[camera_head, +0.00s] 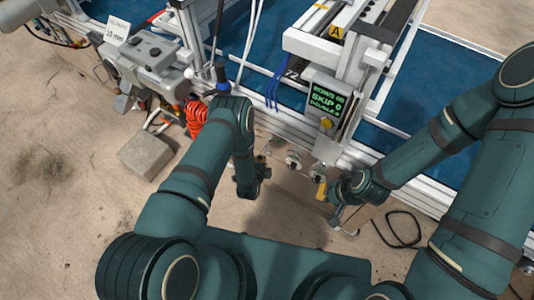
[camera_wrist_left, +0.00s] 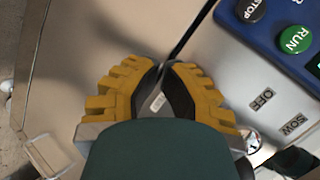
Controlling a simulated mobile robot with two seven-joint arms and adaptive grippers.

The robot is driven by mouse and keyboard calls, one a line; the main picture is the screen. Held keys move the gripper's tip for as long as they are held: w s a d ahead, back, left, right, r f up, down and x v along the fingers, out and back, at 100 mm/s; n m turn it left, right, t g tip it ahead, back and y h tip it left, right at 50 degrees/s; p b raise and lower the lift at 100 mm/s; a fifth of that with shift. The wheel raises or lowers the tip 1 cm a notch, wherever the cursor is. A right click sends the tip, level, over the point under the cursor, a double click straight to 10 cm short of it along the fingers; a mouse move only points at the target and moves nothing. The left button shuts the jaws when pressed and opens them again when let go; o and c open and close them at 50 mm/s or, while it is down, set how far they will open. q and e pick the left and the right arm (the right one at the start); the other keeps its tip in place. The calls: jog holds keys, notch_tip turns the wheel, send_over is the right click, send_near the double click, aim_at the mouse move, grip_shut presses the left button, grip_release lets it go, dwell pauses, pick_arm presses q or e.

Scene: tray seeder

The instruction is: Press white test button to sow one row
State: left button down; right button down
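In the head view my left gripper (camera_head: 262,160) hangs in front of the seeder's front rail, mostly hidden by its own arm. In the left wrist view its yellow fingers (camera_wrist_left: 162,68) converge with their tips together, holding nothing that I can make out. To the right of them is a control panel (camera_wrist_left: 240,75) with a dark STOP button (camera_wrist_left: 252,10), a green RUN button (camera_wrist_left: 294,39) and OFF and SOW labels. A round, silver-rimmed part (camera_wrist_left: 252,141) is partly covered by the gripper. I cannot identify the white test button. My right gripper (camera_head: 321,190) is near the rail; its opening is unclear.
A display box (camera_head: 326,103) reading SKIP 0 stands on the seeder frame, with a yellow button (camera_head: 326,122). Round knobs (camera_head: 293,160) sit on the rail. A red coiled hose (camera_head: 195,118) and a grey block (camera_head: 146,154) are at left. A black cable (camera_head: 402,230) lies on the floor.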

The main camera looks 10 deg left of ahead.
pick_arm(q)
jog(key=shift+w, duration=0.1)
dwell(0.7)
jog(key=shift+w+d, duration=0.15)
jog(key=shift+w, duration=0.15)
jog(key=shift+w+d, duration=0.2)
jog(key=shift+w, duration=0.3)
dwell(0.8)
dwell(0.4)
jog(key=shift+s+a+p, duration=0.3)
jog(key=shift+s+a, duration=0.05)
jog(key=shift+s, duration=0.65)
jog(key=shift+s+a+p, duration=0.25)
jog(key=shift+s+a, duration=0.05)
jog(key=shift+s, duration=0.45)
jog(key=shift+s+a+p, duration=0.25)
jog(key=shift+s+p, duration=0.05)
jog(key=shift+s, duration=0.45)
jog(key=shift+s+a+p, duration=0.25)
jog(key=shift+s+a, duration=0.05)
jog(key=shift+s, duration=0.45)
